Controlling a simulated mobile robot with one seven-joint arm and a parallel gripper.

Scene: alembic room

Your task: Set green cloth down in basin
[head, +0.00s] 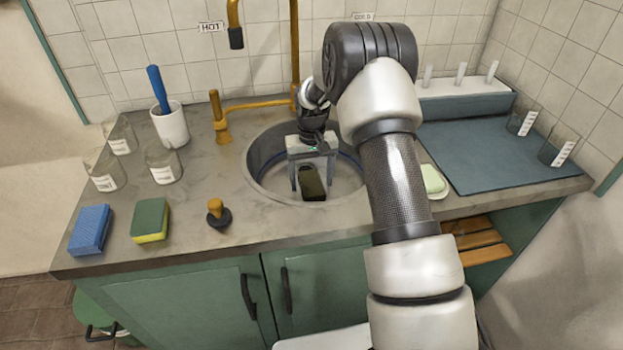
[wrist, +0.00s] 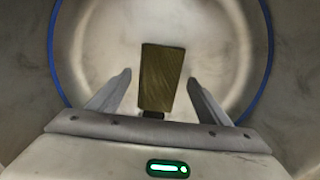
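The basin (head: 256,178) is a round metal sink set in the counter; its pale floor and a blue ring also show in the wrist view (wrist: 90,45). A dark olive-green folded piece, which looks like the green cloth (head: 312,184), is inside the basin, below my gripper (head: 308,186). In the wrist view the cloth (wrist: 162,75) shows as an olive-brown block between my fingers, with a clear gap on each side. My gripper is open and points down into the basin. I cannot tell for sure whether the cloth's underside touches the basin floor.
A brass tap (head: 222,125) and pipes stand behind the basin. Left on the counter are glass beakers (head: 162,165), a white cup (head: 171,125), a blue sponge (head: 90,230), a green-yellow sponge (head: 150,220) and a stopper (head: 218,213). A soap dish (head: 433,182) and blue mat (head: 490,155) lie right.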

